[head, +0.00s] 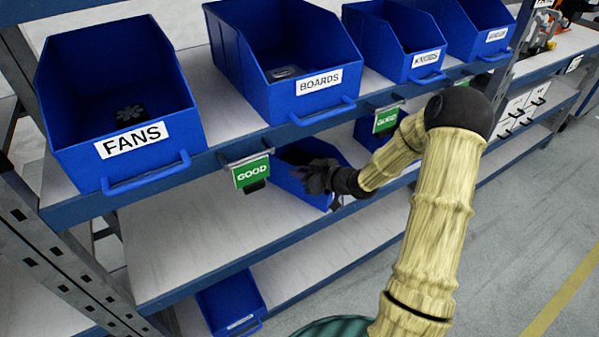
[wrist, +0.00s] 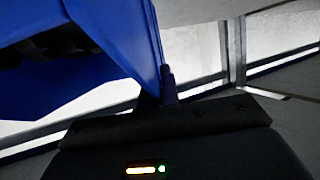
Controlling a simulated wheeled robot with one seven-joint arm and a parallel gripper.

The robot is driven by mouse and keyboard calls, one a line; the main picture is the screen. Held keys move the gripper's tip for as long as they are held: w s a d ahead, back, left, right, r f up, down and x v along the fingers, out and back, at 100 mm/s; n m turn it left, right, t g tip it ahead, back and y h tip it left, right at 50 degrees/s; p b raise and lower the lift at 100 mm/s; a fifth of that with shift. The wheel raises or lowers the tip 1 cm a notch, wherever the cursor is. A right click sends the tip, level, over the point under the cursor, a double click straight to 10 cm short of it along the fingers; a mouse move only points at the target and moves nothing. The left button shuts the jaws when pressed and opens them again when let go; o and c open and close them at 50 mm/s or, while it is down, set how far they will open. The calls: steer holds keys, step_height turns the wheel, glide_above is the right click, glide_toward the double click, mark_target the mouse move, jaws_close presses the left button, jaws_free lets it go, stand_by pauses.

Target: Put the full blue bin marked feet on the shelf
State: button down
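A blue bin (head: 290,157) is at the middle shelf level, under the top-shelf bins, partly hidden by my gripper (head: 318,180). Its label does not show, so I cannot tell whether it is marked feet. In the wrist view a blue bin (wrist: 110,40) fills the upper left, with dark contents inside. One finger of my gripper (wrist: 164,88) lies against the outer side of its wall; the other is hidden. The gripper looks shut on this wall. I cannot tell whether the bin rests on the middle shelf (head: 175,235) or hangs just above it.
Bins marked FANS (head: 75,95) and BOARDS (head: 270,50) and others stand on the top shelf. Green GOOD tags (head: 252,173) hang from its edge. A lower blue bin (head: 228,298) has an unreadable label. The middle shelf is bare at left.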

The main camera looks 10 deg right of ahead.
steer(key=c, duration=1.6)
jaws_free()
steer(key=shift+c, duration=0.2)
steer(key=shift+s+d+r, duration=0.2)
steer(key=shift+s+d, duration=0.05)
steer(key=p+v, duration=0.2)
steer(key=v, duration=0.9)
steer(key=shift+d, duration=0.1)
